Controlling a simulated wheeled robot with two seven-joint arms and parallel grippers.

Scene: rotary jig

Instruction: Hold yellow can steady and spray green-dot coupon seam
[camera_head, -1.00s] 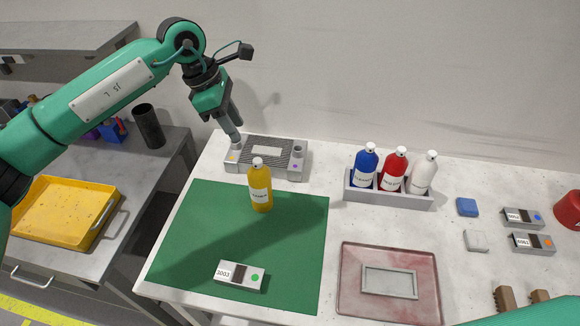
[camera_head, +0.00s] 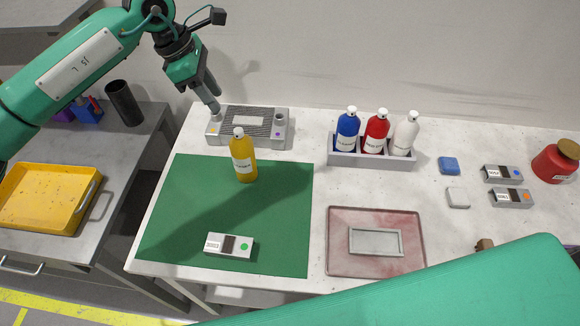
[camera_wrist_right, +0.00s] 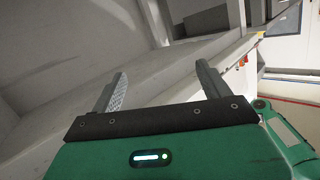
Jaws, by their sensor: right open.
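The yellow can (camera_head: 243,156) stands upright on the green mat (camera_head: 190,205), near its back edge. The coupon with a green dot (camera_head: 229,245) lies on the front part of the mat, apart from the can. My left gripper (camera_head: 214,106) points down at the left end of a grey ridged fixture (camera_head: 249,124), behind the can and not touching it. Whether its fingers are open or shut is unclear. My right gripper (camera_wrist_right: 160,82) is open and empty in the right wrist view, with pale shelf or bench surfaces beyond it; neither can nor coupon shows there.
A grey rack (camera_head: 371,159) holds blue, red and white bottles. A reddish tray (camera_head: 337,258) with a grey frame is at front centre. Blue-dot and orange-dot coupons (camera_head: 503,174) (camera_head: 512,197) and a red jar (camera_head: 556,163) are at right. My right arm covers the front right.

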